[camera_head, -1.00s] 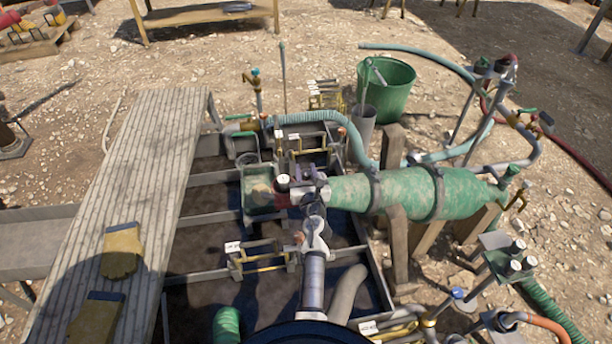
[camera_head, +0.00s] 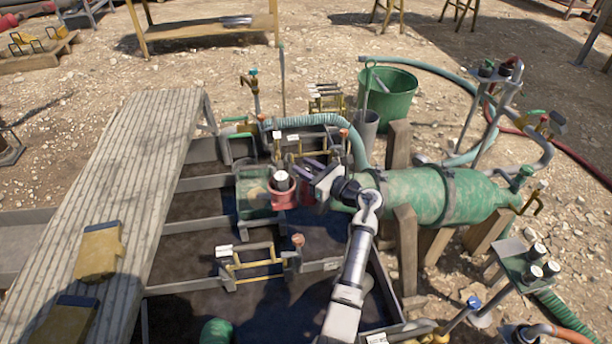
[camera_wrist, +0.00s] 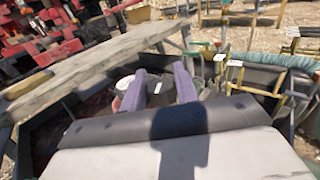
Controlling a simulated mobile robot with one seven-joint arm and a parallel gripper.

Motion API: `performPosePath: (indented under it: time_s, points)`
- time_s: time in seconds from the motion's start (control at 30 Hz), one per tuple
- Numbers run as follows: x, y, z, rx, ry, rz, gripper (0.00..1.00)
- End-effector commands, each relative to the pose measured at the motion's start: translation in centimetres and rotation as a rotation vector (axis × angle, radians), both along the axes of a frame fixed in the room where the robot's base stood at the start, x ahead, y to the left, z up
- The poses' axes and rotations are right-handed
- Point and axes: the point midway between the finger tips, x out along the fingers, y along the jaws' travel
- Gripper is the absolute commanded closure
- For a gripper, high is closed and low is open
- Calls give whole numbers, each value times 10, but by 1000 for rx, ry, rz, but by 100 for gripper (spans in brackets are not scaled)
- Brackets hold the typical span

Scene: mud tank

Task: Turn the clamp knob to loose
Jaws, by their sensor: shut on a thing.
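A red clamp (camera_head: 284,197) sits at the left end of the mottled green cylinder (camera_head: 425,195). A short post with a white top (camera_head: 281,178) stands over it. The white top (camera_wrist: 124,82) shows left of the left finger there. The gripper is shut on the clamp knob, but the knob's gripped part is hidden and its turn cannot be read.
A yellow-handled frame (camera_head: 250,262) crosses the dark tank in front. A green bucket (camera_head: 387,95) and wooden posts (camera_head: 398,150) stand behind. A stand with several capped posts (camera_head: 525,262) is at right.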

Motion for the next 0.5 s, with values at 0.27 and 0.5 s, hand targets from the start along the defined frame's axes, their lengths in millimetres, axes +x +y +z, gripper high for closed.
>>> performPosePath:
  time_s: [0.27,0.5]
  points:
    - [0,-1,-2,0,1,68,92]
    - [0,0,0,0,2,78,92]
